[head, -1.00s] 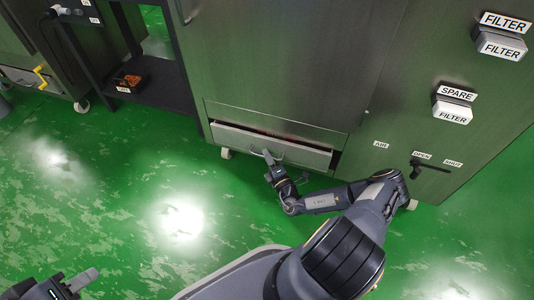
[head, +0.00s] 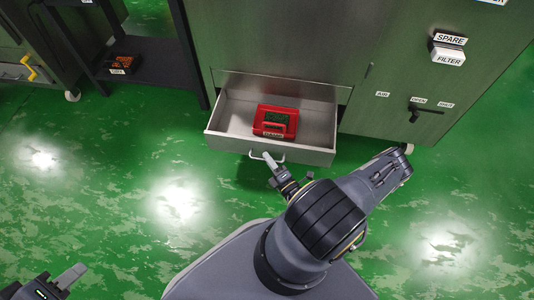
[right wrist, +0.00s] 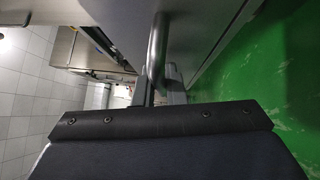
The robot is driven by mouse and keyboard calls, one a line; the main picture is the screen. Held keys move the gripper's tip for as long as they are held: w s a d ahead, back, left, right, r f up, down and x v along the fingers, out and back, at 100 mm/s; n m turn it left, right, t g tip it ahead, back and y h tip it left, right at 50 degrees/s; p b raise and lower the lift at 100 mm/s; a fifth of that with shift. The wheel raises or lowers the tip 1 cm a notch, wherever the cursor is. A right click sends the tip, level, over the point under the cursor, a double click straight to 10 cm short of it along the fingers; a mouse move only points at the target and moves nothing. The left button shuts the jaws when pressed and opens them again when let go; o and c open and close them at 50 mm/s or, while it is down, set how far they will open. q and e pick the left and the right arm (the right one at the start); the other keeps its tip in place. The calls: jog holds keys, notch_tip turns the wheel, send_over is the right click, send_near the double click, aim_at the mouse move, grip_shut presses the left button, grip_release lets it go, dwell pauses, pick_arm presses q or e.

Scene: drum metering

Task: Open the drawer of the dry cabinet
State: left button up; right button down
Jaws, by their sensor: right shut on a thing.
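The dry cabinet (head: 275,40) stands at the back, and its low drawer (head: 225,112) is pulled well out. My right gripper (head: 268,158) is at the drawer's front, shut on the drawer handle (head: 282,158). The handle bar also shows in the right wrist view (right wrist: 157,50), between the fingers. My left gripper (head: 68,277) is at the bottom left, well away from the drawer; I cannot tell how far its jaws are apart.
A dark shelf (head: 150,75) with a small labelled tray (head: 125,65) stands to the left. Green floor is clear at left and right.

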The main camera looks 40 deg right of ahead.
pick_arm(q)
jog(key=shift+s+a+r, duration=0.1)
jog(key=shift+a+r, duration=0.05)
pick_arm(e)
jog(key=shift+s+a, duration=0.6)
jog(key=shift+a, duration=0.15)
jog(key=c, duration=1.5)
grip_release()
jog(key=shift+s, duration=0.1)
